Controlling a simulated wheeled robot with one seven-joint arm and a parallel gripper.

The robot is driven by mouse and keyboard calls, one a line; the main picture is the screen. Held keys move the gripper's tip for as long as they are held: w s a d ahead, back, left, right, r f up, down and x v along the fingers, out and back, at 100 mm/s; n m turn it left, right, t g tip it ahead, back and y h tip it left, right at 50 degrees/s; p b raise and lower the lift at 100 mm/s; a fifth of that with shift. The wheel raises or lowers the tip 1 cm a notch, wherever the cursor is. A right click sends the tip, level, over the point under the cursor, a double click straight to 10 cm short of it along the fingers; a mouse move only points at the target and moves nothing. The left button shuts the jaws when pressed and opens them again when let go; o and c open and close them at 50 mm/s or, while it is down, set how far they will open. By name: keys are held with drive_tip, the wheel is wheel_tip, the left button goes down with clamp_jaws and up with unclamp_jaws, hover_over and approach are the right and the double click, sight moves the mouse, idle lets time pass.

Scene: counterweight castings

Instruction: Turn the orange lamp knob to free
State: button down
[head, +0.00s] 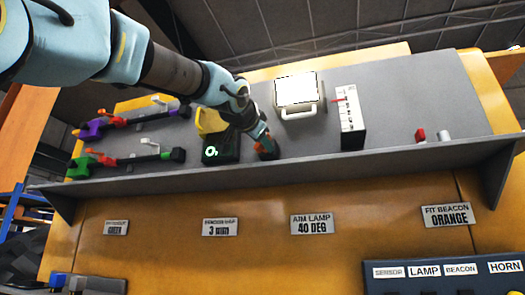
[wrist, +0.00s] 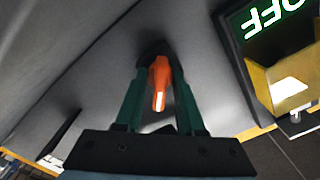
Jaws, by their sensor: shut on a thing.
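The orange lamp knob (wrist: 160,78) sits on the grey panel between the two dark green fingers of my gripper (wrist: 158,102) in the wrist view. A pale stripe runs along the knob. My gripper is shut on it. In the head view my gripper (head: 262,138) reaches down to the panel, and the orange knob (head: 267,149) shows partly beside the fingers. A white square lamp (head: 297,90) with a handle stands to its upper right. A white scale block (head: 349,118) with a red pointer is right of the lamp. Markings at the knob are hidden.
A black box (head: 221,150) with a green lit display stands just left of my gripper; it reads OFF in the wrist view (wrist: 268,20). Coloured clamps (head: 125,158) lie at left. Small red and white pieces (head: 432,135) are at right. A grey lip (head: 300,167) edges the panel.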

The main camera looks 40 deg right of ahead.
drive_tip(key=n+b, duration=0.2)
drive_tip(key=n, duration=0.1)
drive_tip(key=shift+f+n, duration=0.25)
drive_tip(key=shift+n, duration=0.05)
drive_tip(key=shift+r+n+b, duration=0.1)
drive_tip(key=shift+n+b, duration=0.7)
drive_tip(key=shift+n, duration=1.1)
drive_tip(key=c, duration=0.8)
unclamp_jaws()
drive_tip(key=shift+c, duration=0.2)
drive_tip(key=shift+r, duration=0.1)
drive_tip(key=b+v, duration=0.3)
drive_tip(key=v, duration=0.8)
